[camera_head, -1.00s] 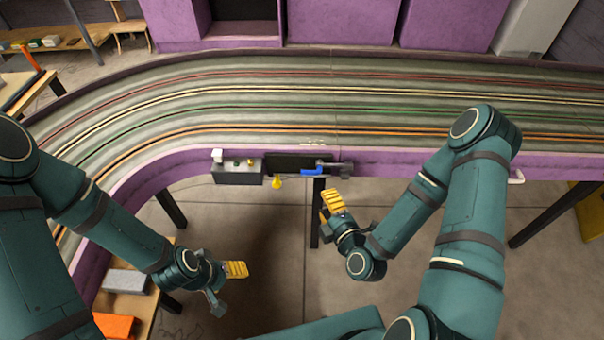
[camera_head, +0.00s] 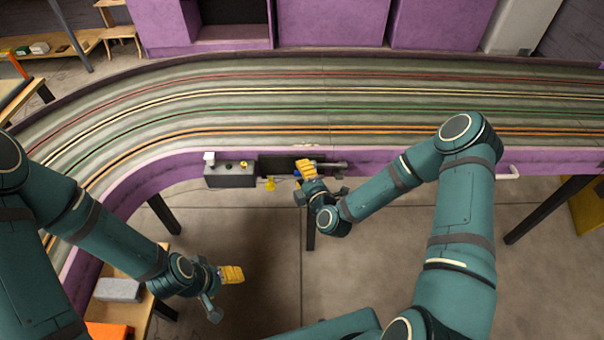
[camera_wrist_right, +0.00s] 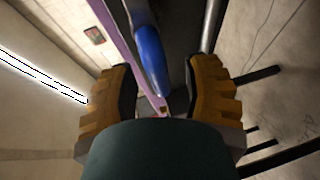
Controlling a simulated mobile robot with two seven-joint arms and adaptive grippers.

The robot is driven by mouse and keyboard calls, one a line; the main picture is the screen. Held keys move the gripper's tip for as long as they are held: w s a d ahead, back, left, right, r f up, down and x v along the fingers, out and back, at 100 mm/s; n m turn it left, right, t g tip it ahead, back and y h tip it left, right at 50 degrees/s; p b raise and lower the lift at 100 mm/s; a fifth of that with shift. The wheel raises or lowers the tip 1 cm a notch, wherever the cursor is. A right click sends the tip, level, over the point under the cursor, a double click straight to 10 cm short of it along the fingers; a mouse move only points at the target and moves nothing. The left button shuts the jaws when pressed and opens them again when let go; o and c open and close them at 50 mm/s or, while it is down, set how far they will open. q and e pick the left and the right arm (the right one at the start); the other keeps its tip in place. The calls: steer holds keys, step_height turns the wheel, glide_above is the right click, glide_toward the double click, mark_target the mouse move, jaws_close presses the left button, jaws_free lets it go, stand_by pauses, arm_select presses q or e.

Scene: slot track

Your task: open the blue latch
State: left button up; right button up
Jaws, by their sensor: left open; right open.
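The blue latch (camera_wrist_right: 152,60) shows in the right wrist view as a rounded blue handle between the two yellow-and-black fingers. My right gripper (camera_wrist_right: 163,85) is open around it, with a gap visible between the handle and the fingers. In the head view my right gripper (camera_head: 306,168) is at the purple track side and hides most of the latch. My left gripper (camera_head: 230,275) is open and empty, low on the left, well away from the latch.
The slot track (camera_head: 330,110) runs behind. A wooden bench with a grey block (camera_head: 118,290) stands near my left gripper.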

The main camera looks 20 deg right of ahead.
steer(key=shift+w, duration=0.25)
jaws_close()
steer(key=shift+a, duration=0.1)
